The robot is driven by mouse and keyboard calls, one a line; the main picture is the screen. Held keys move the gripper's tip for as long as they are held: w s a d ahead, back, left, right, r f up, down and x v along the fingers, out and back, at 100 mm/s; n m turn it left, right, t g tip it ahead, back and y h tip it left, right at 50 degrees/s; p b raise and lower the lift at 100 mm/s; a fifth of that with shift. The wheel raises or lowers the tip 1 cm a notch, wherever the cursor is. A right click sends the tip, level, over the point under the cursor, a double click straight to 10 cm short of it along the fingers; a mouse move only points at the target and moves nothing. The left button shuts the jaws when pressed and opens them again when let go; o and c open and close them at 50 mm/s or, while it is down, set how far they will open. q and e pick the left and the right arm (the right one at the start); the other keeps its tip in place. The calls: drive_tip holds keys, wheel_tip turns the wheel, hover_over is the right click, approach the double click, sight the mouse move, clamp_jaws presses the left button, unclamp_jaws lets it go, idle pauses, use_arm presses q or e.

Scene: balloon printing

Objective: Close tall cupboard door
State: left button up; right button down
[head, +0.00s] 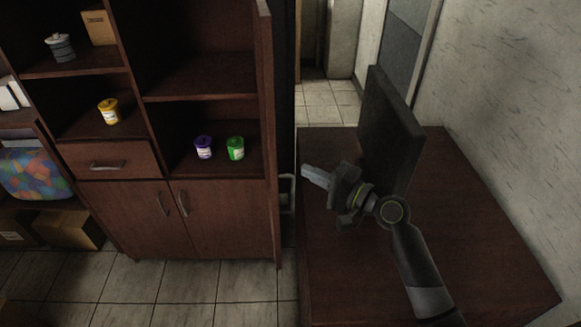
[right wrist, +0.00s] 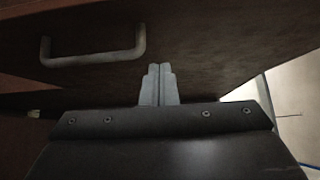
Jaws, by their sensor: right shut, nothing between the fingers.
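A tall brown wooden cupboard (head: 272,120) fills the left of the head view. Its two lower doors, the left (head: 145,215) and the right (head: 225,222), look shut. My right gripper (head: 315,175) is to the right of the cupboard, above a brown surface, with its fingers pointing left. It is shut and empty. In the right wrist view the closed fingers (right wrist: 158,85) are in front of a brown wooden panel (right wrist: 210,60). A metal handle (right wrist: 93,62) is on the panel, to the left of the fingers. Contact cannot be told. My left gripper is not in view.
A brown flat top (head: 470,240) takes up the right, with a dark upright panel (head: 390,130) beside my right wrist. Small purple (head: 203,148), green (head: 235,148) and yellow (head: 108,110) tubs stand on the shelves. Tiled floor (head: 150,290) is clear in front.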

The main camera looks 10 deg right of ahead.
drive_tip(key=a+p, duration=0.1)
drive_tip(key=a, duration=0.1)
drive_tip(key=w+a+p, duration=0.1)
drive_tip(key=a, duration=0.2)
drive_tip(key=shift+w, duration=0.15)
